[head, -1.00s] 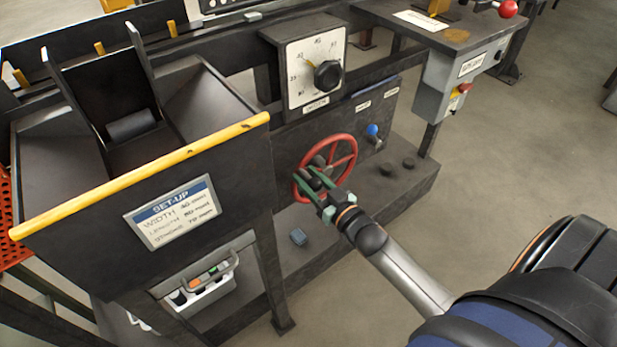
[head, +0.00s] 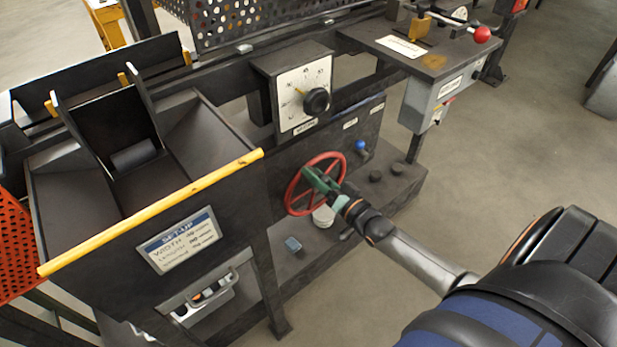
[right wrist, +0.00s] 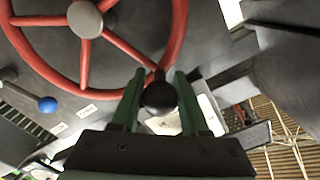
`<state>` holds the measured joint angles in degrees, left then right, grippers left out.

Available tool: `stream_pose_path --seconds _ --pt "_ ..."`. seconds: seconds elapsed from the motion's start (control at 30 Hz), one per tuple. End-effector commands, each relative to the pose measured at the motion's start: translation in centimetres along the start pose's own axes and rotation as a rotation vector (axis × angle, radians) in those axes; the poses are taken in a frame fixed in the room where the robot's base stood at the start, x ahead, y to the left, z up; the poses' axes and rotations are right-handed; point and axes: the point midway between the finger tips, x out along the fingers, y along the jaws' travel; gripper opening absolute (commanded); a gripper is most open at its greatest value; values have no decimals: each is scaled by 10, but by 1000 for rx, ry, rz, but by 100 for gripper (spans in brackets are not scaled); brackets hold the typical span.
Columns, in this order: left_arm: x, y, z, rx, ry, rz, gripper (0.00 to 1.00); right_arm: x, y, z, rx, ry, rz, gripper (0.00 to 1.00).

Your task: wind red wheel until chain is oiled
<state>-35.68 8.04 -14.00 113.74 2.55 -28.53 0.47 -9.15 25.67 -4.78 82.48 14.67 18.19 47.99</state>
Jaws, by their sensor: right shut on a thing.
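The red wheel (head: 289,192) is spoked and mounted on the dark front panel of the machine. It also fills the upper left of the right wrist view (right wrist: 177,35). My right gripper (head: 318,180) is in front of the wheel in the head view. In the right wrist view its green fingers (right wrist: 158,95) are shut on the wheel's dark round handle knob (right wrist: 160,92), close to the rim. My left gripper is out of view. I cannot make out the chain in either view.
A dial (head: 305,92) with a black knob sits above the wheel. A blue-ended lever (head: 360,146) is to its right. A white container (head: 323,215) and a small blue object (head: 293,244) are below. A yellow bar (head: 150,212) edges the trough. Open floor lies to the right.

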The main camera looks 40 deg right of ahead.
Motion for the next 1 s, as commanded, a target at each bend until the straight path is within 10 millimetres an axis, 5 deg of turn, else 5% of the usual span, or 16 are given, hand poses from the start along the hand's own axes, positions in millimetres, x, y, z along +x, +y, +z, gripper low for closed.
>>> stream_pose_path --seconds 0.5,1.0 --pt "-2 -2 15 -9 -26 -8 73 1 30 -33 396 7 -5 0" --pt "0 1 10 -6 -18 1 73 2 40 -40 516 9 -5 0"
